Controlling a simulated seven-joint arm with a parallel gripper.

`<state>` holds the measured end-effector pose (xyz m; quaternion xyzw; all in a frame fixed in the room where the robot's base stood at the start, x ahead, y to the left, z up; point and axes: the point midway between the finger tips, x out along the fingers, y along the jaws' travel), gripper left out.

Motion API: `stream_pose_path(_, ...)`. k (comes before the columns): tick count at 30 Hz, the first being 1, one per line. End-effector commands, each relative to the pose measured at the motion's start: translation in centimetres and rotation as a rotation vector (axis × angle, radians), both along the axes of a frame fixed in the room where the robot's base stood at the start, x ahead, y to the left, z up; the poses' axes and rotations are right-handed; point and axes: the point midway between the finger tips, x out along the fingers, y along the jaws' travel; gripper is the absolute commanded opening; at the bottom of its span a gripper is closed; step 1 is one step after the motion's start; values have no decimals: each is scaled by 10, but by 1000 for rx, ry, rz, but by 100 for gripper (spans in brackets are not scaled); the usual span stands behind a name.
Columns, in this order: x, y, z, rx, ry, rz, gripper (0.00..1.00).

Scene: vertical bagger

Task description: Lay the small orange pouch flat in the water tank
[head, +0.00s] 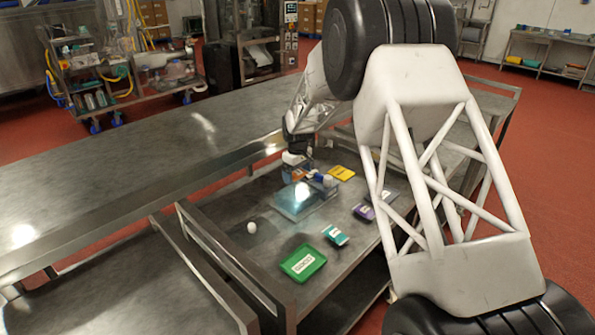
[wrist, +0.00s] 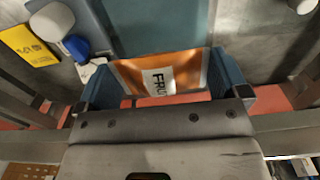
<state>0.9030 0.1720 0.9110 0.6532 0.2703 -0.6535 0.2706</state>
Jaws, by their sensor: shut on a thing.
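My gripper (head: 297,170) is shut on the small orange pouch, with its two blue fingers at either side of it. The orange pouch (wrist: 190,68) hangs between the fingers in the wrist view, its white label partly readable as "FRU". In the head view only a bit of the orange pouch (head: 297,175) shows below the gripper. The clear, bluish water tank (head: 302,203) stands on the metal table. The pouch appears at or above the tank's far side; its exact height over the tank cannot be told. My arm hides part of the table.
A yellow pouch (head: 342,173) lies behind the tank. A white ball-like thing (head: 251,227) sits at left. A blue-and-white fitting (head: 325,180) stands by the tank.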

Motion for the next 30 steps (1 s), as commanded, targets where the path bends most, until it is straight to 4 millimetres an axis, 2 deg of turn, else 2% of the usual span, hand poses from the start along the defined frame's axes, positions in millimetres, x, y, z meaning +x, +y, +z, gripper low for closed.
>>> stream_pose_path(30, 0, 0, -85, -1, 1, 0, 66)
